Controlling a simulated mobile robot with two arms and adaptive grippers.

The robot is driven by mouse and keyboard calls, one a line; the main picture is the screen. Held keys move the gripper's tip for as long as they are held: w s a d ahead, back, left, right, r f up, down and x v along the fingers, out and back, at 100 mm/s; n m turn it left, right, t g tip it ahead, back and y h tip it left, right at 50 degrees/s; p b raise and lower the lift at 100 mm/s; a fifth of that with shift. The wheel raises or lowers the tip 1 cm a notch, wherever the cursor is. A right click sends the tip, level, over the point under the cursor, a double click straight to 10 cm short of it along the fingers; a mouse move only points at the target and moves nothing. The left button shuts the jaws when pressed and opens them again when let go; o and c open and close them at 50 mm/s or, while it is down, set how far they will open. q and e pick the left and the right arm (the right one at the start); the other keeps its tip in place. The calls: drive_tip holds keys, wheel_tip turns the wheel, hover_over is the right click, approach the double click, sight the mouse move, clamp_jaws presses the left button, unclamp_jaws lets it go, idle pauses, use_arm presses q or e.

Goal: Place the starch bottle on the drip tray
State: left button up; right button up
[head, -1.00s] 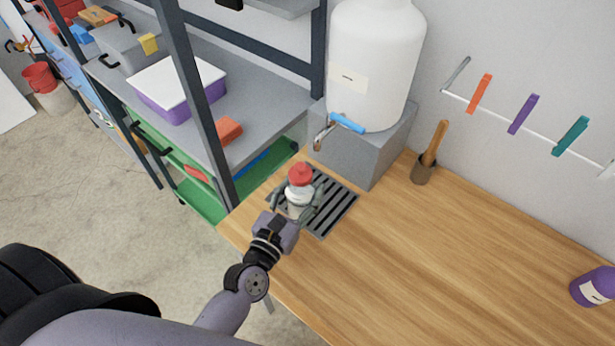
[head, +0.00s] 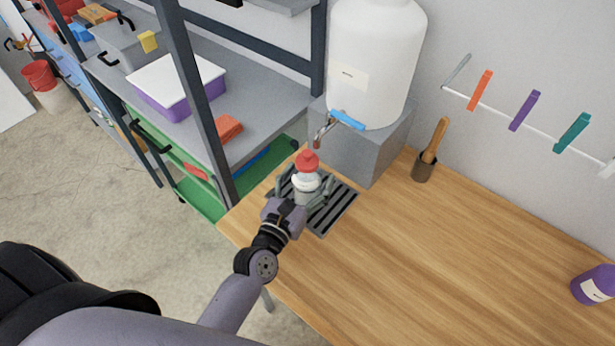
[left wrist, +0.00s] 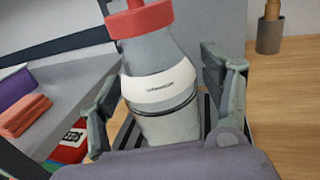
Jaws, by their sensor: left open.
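A grey bottle with a white label band and a red cap (head: 306,161) is over the drip tray; I take it as the starch bottle, though its label is too small to read. It also shows large in the left wrist view (left wrist: 160,60). My left gripper (head: 306,186) is open, its fingers on both sides of the bottle's lower body, with a small gap visible at the left finger. The dark slatted drip tray (head: 340,207) lies on the wooden table, partly hidden by gripper and bottle. The bottle's base is hidden, so contact with the tray cannot be told. My right gripper is not in view.
A large white dispenser (head: 375,65) with a tap (head: 325,130) stands on a grey block (head: 365,145) just behind the tray. A pestle in a cup (head: 424,168) and a purple bottle (head: 594,285) stand to the right. A shelf post (head: 205,100) rises at left. The middle of the table is clear.

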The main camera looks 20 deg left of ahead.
use_arm(q)
drive_tip(key=shift+r, duration=0.25)
drive_tip(key=s+b, duration=0.1)
drive_tip(key=s, duration=0.2)
drive_tip(key=s+a+b, duration=0.1)
drive_tip(key=s, duration=0.3)
drive_tip(key=s+b, duration=0.1)
drive_tip(key=s, duration=0.3)
drive_tip(key=shift+s+a+f, duration=0.15)
drive_tip(key=shift+s+f, duration=0.05)
drive_tip(key=shift+s+r, duration=0.15)
drive_tip(key=shift+s, duration=0.15)
